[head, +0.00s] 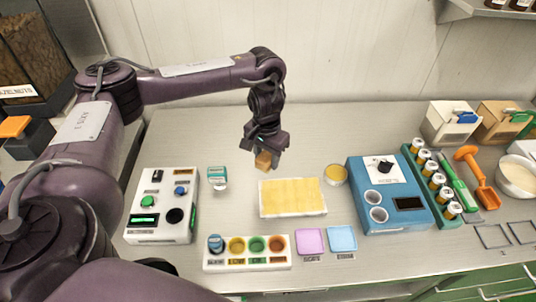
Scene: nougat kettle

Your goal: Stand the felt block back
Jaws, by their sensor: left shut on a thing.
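The felt block (263,161) is a small tan-brown block in the head view. My left gripper (266,152) points down and is shut on it, with the block's lower part showing below the fingers. The block is near the back edge of a yellow slab on a white tray (292,213); I cannot tell exactly how high it is above the table. My right gripper is not in view.
A white control box (163,206) and a small teal-topped container (218,177) stand to the left. A row of coloured pots (247,252) is in front. A yellow-filled bowl (336,174) and a blue device (390,195) stand right. The table behind the tray is clear.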

